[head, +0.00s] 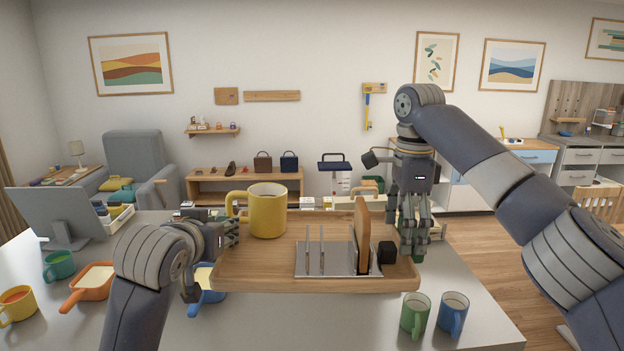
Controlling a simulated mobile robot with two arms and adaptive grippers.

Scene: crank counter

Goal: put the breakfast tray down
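The wooden breakfast tray (255,276) is level and looks raised above the grey counter (340,325). It carries a yellow mug (267,212) at its left and a metal toast rack (325,262) with one slice of toast (362,235) on the right. A small black block (387,252) sits beside the toast. My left gripper (230,234) is at the tray's left end and looks shut on it, its grip partly hidden. My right gripper (413,240) points down at the right end and looks shut on the rim there, with the contact partly hidden.
A blue pan (207,303) is partly hidden under the tray's left front. A green mug (415,315) and a blue mug (452,314) stand near the front right. An orange pan (85,293), more mugs and a monitor (62,212) are at left. The counter's front middle is clear.

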